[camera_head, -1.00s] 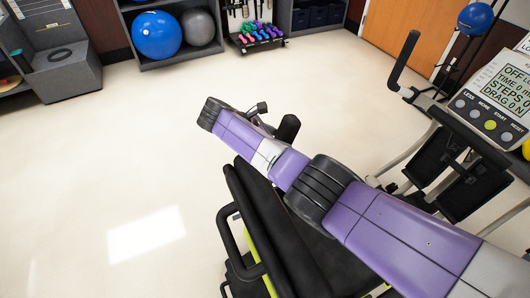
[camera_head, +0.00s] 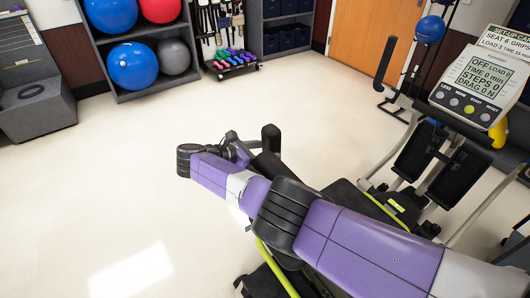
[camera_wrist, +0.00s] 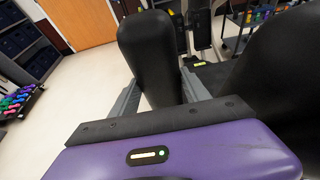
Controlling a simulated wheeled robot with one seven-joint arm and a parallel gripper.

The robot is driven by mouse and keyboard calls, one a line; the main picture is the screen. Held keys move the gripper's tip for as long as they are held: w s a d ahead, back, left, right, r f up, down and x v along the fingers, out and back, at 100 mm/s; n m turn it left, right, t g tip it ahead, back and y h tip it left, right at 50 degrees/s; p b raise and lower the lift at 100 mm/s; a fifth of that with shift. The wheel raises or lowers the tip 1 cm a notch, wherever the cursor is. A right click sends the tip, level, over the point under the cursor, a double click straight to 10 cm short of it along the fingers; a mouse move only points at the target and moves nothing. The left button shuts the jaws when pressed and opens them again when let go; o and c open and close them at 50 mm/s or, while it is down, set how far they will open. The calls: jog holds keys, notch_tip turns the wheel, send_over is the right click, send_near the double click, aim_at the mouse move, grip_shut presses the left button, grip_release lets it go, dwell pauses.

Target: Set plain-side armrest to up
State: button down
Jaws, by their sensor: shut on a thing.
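The recumbent stepper stands at the right of the head view, its console (camera_head: 484,80) lit and its seat largely hidden behind my purple arm. A black padded armrest (camera_head: 270,139) shows beside my gripper (camera_head: 242,150), its end standing upright. In the wrist view, the black pad (camera_wrist: 150,55) stands between the two grey fingers of my gripper (camera_wrist: 162,88), which is shut on it. The pad hides part of the fingertips. I cannot tell the armrest's exact angle at its hinge.
A large black padded shape (camera_wrist: 280,85) is close at the right of the wrist view. A black handlebar (camera_head: 391,62) rises in front of the console. A shelf with exercise balls (camera_head: 133,70) and a dumbbell rack (camera_head: 231,62) stand at the back. The floor at left is clear.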

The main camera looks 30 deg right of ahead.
jog(key=shift+a+f, duration=0.1)
jog(key=c, duration=0.5)
grip_release()
jog(key=shift+v, duration=3.85)
jog(key=shift+a, duration=0.1)
